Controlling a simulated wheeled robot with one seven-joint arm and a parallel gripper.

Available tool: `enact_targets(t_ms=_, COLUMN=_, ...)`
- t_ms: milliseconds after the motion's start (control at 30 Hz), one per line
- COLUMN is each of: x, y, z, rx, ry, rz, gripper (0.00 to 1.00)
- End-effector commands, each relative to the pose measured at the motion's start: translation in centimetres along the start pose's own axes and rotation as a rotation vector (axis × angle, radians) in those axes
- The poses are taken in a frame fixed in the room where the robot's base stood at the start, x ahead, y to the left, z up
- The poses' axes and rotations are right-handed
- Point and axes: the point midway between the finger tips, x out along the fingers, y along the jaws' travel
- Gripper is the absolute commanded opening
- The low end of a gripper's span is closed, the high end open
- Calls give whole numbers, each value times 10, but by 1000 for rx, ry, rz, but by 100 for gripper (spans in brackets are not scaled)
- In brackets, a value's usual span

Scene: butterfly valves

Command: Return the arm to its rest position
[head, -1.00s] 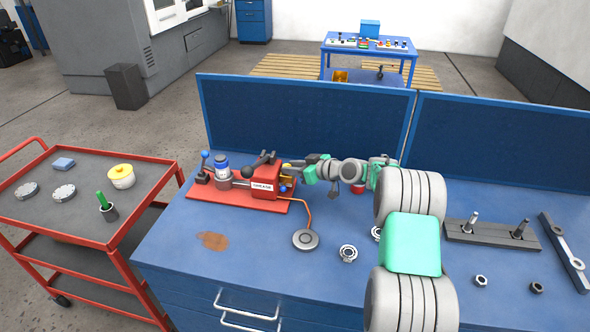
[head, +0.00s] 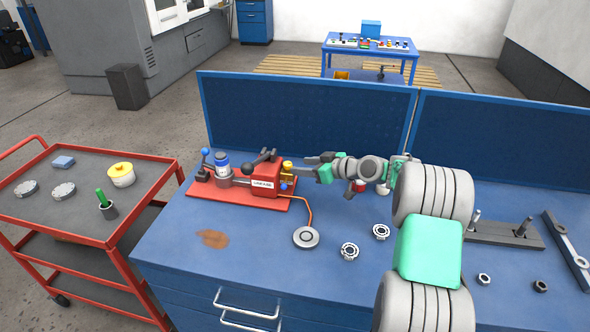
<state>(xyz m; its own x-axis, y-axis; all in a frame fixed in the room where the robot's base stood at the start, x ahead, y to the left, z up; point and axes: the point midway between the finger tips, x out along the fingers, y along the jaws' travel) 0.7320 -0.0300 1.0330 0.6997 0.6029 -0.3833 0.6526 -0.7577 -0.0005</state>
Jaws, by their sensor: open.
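My gripper (head: 308,169) is open, with no object seen between its fingers. It is over the back of the blue workbench (head: 190,250), just right of the red valve rig. My arm reaches out from the right side of the picture, and its large grey and green links cover part of the bench. The red rig (head: 258,187) has a label, a blue-capped container (head: 222,165), a yellow fitting (head: 287,170) and dark handles. A small gap shows between the fingertips and the yellow fitting.
A grey disc (head: 306,237) on an orange hose and two ring parts (head: 349,251) lie on the bench. A dark fixture (head: 505,235) with pins stands right of my arm. A blue panel (head: 300,118) borders the back. A red cart (head: 135,215) stands left.

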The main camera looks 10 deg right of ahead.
Motion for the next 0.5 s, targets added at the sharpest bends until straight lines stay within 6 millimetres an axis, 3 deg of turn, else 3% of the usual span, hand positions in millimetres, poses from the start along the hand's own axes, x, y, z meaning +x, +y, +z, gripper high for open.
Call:
enact_targets(t_ms=200, x=-26, y=-2, z=1, rx=0, ry=0, rz=-2, gripper=49)
enact_targets(t_ms=500, x=-27, y=-2, z=0, rx=0, ry=0, rz=-3, gripper=49)
